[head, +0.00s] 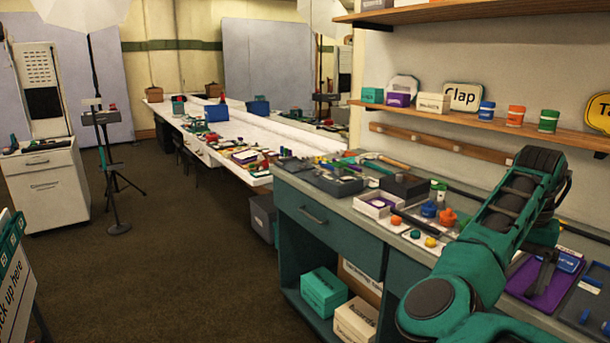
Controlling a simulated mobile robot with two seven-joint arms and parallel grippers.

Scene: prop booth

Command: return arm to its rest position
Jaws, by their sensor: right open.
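My right arm, green and black, comes in from the bottom right and bends up and over the right part of the workbench. My right gripper (545,272) points down over a purple tray (525,290) near the right edge. It looks dark, small and partly covered by my own arm. It is open and I see nothing held in it. I cannot tell whether its fingertips touch the tray. My left gripper is out of view.
The green workbench (330,228) holds orange and blue knobs, small boxes and a dark tray (590,300) close to my arm. A wooden shelf (470,118) runs along the wall above. Open brown floor (190,260) lies to the left.

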